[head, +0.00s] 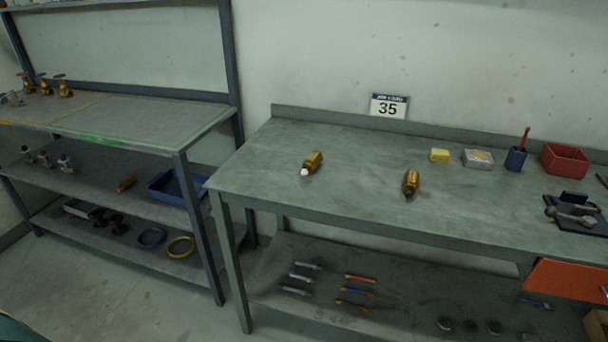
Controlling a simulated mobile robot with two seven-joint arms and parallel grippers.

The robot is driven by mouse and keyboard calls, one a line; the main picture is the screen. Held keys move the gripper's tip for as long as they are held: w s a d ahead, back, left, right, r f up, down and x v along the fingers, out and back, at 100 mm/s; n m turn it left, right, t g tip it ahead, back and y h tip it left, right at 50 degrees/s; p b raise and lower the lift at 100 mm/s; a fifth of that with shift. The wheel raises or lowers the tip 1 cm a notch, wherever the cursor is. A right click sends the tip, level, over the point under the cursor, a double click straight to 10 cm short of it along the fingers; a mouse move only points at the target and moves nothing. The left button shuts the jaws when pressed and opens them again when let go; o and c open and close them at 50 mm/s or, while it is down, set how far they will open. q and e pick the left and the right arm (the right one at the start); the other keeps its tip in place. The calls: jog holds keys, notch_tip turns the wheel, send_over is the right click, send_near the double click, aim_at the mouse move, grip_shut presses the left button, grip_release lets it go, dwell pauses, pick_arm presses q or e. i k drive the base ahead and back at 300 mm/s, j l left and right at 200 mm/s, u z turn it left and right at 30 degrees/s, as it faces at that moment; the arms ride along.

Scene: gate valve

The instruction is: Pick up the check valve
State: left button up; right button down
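Two brass valve-like fittings lie on the grey workbench (340,150). One brass fitting with a white end (313,161) lies tilted left of the bench's middle. The other brass fitting with a dark end (411,182) lies to its right, nearer the front edge. A smaller brass piece (126,183) lies on the middle shelf of the left rack. I cannot tell from this view which of them is the check valve. Neither of my grippers is in view.
A yellow block (439,155), a small grey tray (478,158), a blue cup (515,158) and a red bin (564,160) stand along the bench's back right. The shelving rack (150,125) stands left. The bench around both fittings is clear.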

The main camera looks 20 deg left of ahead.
aim_at(314, 161)
jog(key=z, duration=0.25)
jog(key=j+z, duration=0.35)
jog(key=i+j+z, duration=0.1)
jog(key=z, duration=0.25)
jog(key=j+z, duration=0.45)
jog(key=j, duration=0.25)
jog(key=k+j+z, duration=0.1)
jog(key=j, duration=0.25)
jog(key=k+j+z, duration=0.1)
jog(key=j, duration=0.25)
